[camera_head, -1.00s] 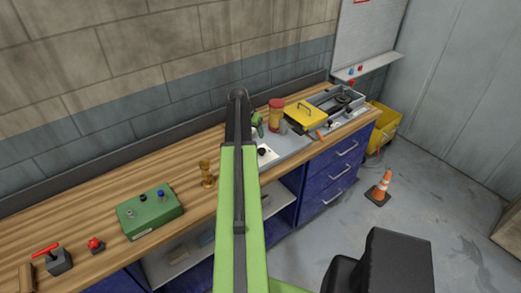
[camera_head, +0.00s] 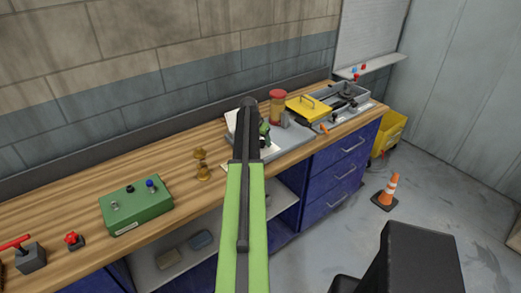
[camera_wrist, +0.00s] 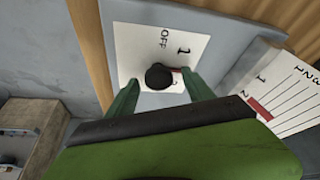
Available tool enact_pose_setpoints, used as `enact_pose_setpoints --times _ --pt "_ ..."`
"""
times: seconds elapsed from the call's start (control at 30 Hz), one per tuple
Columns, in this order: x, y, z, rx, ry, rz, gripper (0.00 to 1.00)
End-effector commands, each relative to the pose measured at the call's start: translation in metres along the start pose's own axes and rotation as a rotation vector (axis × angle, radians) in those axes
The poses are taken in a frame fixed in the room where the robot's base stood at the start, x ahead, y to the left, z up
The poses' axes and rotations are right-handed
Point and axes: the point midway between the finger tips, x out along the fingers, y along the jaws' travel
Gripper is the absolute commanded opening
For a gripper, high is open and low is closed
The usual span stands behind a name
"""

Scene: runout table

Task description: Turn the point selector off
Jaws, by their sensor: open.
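The point selector is a round black knob (camera_wrist: 158,76) on a white plate (camera_wrist: 130,42) marked OFF and 1, in the wrist view. A red mark shows at the knob's right side, below the 1; another marking there is partly hidden. My gripper (camera_wrist: 161,79) is open, with one dark green finger at each side of the knob in the picture. I cannot tell whether either finger touches it. In the head view my green arm hides the knob.
A second white card (camera_wrist: 290,95) with numbered lines and a red bar lies to the right. On the wooden bench stand a green box (camera_head: 136,206), a brass piece (camera_head: 202,168), a red-lidded jar (camera_head: 277,107) and a yellow-lidded case (camera_head: 308,108). An orange cone (camera_head: 387,192) is on the floor.

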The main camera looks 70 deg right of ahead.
Motion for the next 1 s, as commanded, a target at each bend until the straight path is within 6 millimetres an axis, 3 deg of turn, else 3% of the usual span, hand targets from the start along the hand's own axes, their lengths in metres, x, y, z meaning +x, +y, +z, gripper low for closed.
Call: enact_pose_setpoints --times 0.27,0.7,0.73,1.0 --pt "0.002 0.0 -0.001 0.0 0.0 0.0 0.59" --pt "0.002 0.0 -0.001 0.001 0.001 -0.002 0.02" --pt "-0.003 0.003 0.011 -0.001 0.001 -0.002 0.0" --pt "0.002 0.0 0.0 -0.03 -0.001 -0.016 0.0"
